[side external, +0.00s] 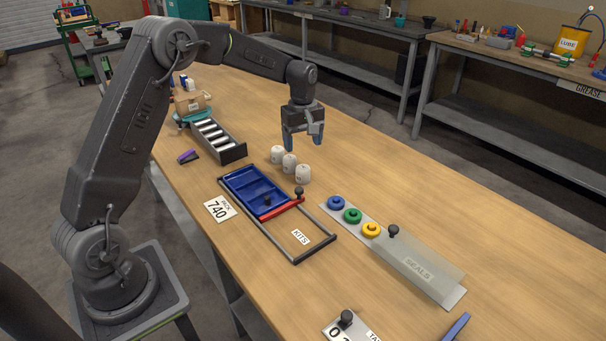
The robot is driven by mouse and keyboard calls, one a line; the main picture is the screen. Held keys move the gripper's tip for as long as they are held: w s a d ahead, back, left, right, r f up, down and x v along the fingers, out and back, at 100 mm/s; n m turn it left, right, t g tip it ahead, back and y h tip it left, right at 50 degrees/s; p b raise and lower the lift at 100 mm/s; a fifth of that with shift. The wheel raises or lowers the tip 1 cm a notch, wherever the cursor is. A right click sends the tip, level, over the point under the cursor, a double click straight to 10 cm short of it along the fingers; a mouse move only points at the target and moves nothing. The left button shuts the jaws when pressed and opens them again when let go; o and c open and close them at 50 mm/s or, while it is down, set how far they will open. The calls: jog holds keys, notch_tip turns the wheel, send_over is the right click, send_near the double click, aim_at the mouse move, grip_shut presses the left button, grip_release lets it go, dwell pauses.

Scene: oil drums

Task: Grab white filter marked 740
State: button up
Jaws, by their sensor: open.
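Three white filters stand in a diagonal row on the wooden table: a left one (277,154), a middle one (289,165) and a right one (303,174). They carry small dark marks, too small to read, so I cannot tell which is 740. My gripper (303,142) is open and empty, pointing down above and slightly behind the row. A white card reading "PICK 740" (219,209) lies at the table's near edge.
A blue tray (240,178) in a dark frame with a red bar and black knob stands in front of the filters. A roller rack (228,152) is at left. Blue, green and yellow seals (353,215) lie right beside a cover marked SEALS (420,268). The table behind the filters is clear.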

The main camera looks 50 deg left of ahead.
aim_at(303, 167)
notch_tip(303, 167, down, 6)
jog(key=shift+f, duration=0.1)
jog(key=shift+w+a+f, duration=0.15)
jog(key=shift+f, duration=1.15)
jog(key=shift+w+a+f, duration=0.15)
jog(key=shift+f, duration=1.1)
jog(key=shift+c, duration=0.4)
jog(key=c, duration=1)
jog(key=shift+o, duration=0.2)
